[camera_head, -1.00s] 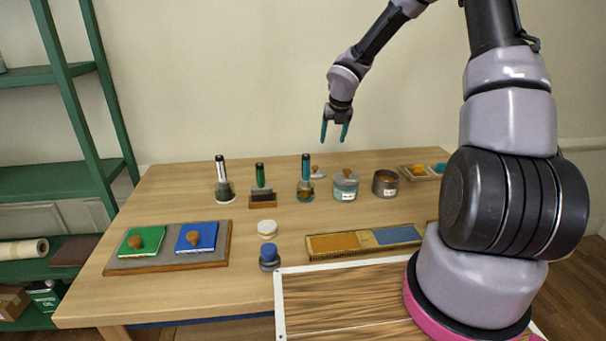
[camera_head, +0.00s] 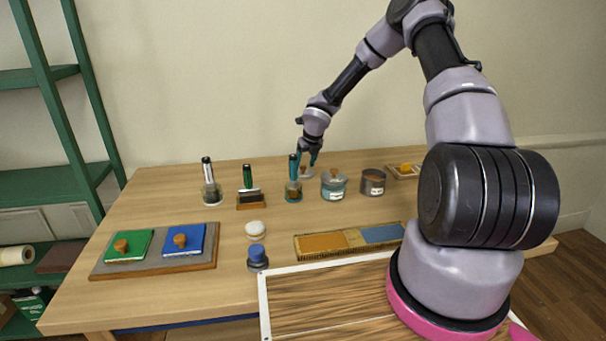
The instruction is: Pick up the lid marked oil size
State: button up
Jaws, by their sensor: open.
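A small grey lid (camera_head: 306,173) with a brown knob lies on the table behind the row of jars; any marking on it is too small to read. My gripper (camera_head: 306,160) is open just above this lid, its teal fingers around or close over the knob; contact cannot be told. A glass jar (camera_head: 334,187) with a pale label and a brown knob on top stands in front and to the right. A grey metal tin (camera_head: 372,183) with a label stands right of it and looks open. Neither label is legible.
A jar with a teal-handled brush (camera_head: 293,186) stands close to my gripper's left. A tray (camera_head: 400,172) is at the back right. The table (camera_head: 165,187) is clear at the back left.

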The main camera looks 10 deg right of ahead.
jog(key=shift+x, duration=0.8)
grip_shut()
